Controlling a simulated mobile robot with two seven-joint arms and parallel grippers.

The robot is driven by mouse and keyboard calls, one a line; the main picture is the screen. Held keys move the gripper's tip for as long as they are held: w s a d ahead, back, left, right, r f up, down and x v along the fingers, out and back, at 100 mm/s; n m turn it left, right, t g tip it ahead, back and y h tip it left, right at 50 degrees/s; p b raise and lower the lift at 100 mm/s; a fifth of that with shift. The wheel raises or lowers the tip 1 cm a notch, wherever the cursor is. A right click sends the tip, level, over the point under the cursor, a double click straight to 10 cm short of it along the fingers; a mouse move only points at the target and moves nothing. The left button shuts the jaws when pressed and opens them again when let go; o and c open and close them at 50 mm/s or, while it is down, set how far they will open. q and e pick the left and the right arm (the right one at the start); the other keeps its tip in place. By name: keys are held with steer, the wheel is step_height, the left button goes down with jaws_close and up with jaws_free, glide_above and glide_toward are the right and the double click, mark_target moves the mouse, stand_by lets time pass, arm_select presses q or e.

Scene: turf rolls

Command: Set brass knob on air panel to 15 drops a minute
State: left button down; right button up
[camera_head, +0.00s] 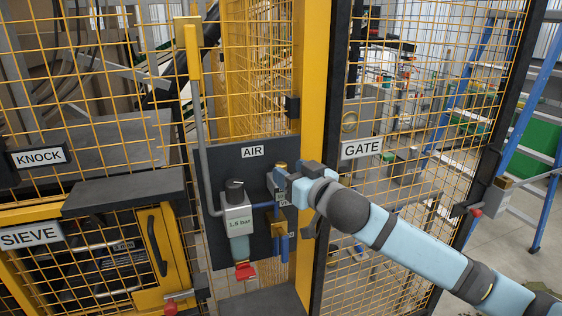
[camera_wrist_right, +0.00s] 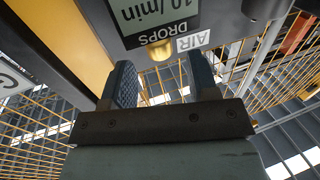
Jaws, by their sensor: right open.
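The dark air panel (camera_head: 225,165) carries an AIR label (camera_head: 252,152) and stands left of the yellow post. The brass knob (camera_wrist_right: 160,48) shows in the right wrist view beneath an upside-down display (camera_wrist_right: 150,12) reading 10/min, with DROPS below it. My right gripper (camera_head: 283,180) is at the panel's right side in the head view. In the wrist view its open fingers (camera_wrist_right: 163,78) stand on either side of the knob's line, with visible gaps; the knob is at or just beyond the fingertips. Contact cannot be seen. My left gripper is not in view.
Left of my gripper, a grey regulator (camera_head: 238,218) reads 1.8 bar, with a red part (camera_head: 245,271) below. A yellow post (camera_head: 313,80) and the mesh GATE (camera_head: 362,148) stand close on the right.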

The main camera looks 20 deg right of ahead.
mark_target(284, 168)
steer(key=shift+x, duration=2.1)
steer(key=shift+c, duration=0.4)
steer(key=c, duration=0.8)
steer(key=shift+c, duration=0.2)
